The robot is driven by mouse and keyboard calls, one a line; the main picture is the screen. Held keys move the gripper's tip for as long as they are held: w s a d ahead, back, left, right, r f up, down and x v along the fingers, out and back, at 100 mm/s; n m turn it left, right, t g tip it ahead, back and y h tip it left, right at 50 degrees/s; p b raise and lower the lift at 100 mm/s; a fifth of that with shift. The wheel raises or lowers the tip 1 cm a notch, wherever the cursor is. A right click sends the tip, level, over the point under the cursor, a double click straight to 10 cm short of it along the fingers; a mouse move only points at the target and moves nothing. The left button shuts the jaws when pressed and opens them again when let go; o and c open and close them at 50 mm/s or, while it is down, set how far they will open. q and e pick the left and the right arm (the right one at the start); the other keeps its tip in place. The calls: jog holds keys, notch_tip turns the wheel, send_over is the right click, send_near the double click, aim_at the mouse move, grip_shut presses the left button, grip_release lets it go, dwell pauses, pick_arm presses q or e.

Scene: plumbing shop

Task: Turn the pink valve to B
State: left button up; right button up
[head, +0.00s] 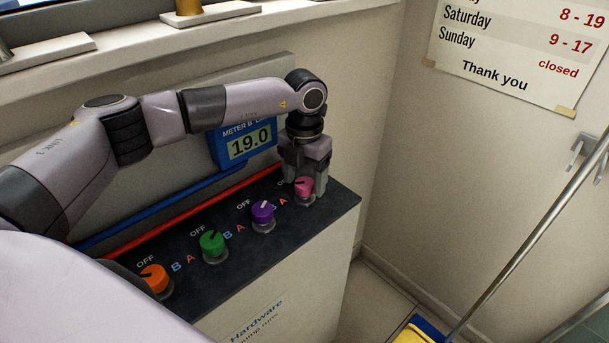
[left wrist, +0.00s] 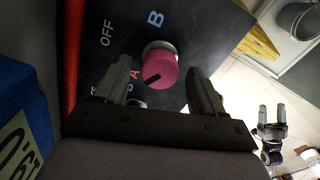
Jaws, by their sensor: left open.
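The pink valve (head: 304,186) is the knob at the far right end of the dark panel (head: 215,272). My left gripper (head: 305,193) is over it, pointing down, with its fingers on either side. In the left wrist view the pink valve (left wrist: 161,68) stands between the open fingers, with gaps showing.
Purple (head: 263,211), green (head: 212,242) and orange (head: 154,278) knobs stand along the panel to the left. A blue meter (head: 243,143) reading 19.0 is behind the panel. Red and blue pipes run along the back. A wall (head: 385,150) stands to the right.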

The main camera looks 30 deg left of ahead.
pick_arm(q)
jog(key=c, duration=1.1)
jog(key=shift+o, duration=0.2)
